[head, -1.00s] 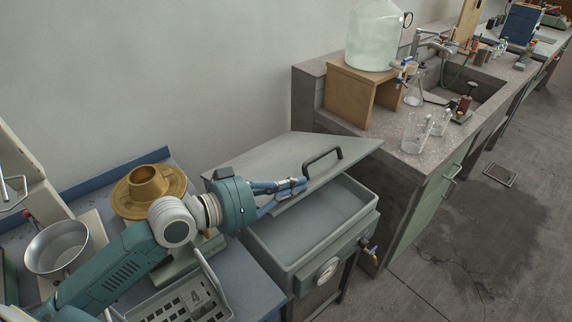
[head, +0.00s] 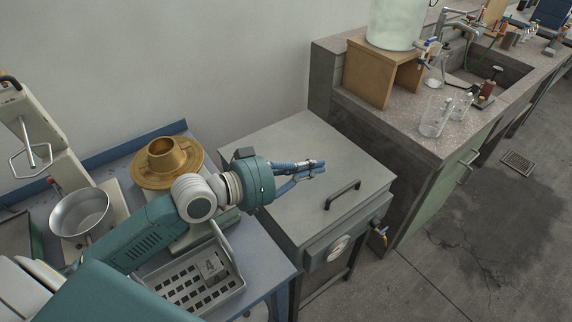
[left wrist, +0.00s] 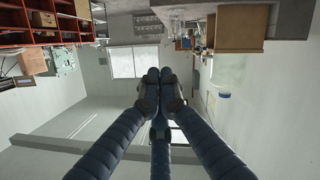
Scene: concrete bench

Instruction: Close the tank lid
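The grey tank lid (head: 310,140) lies down over the tank (head: 322,245) in the head view, and the tank's inside is hidden. No gap shows between lid and tank along the front. The lid's dark bar handle (head: 342,195) is near its front edge. My left gripper (head: 318,168) is over the lid, left of and behind the handle and apart from it. Its blue fingers are drawn together with nothing between them; the fingertips also meet in the left wrist view (left wrist: 160,80). Contact with the lid cannot be told. My right gripper is out of view.
A blue bench left of the tank holds a brass funnel-like piece (head: 166,163), a metal bowl (head: 82,212) and a grey perforated tray (head: 195,287). The concrete bench at right carries glass beakers (head: 435,116) and a wooden stand (head: 370,72). Open floor lies at right.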

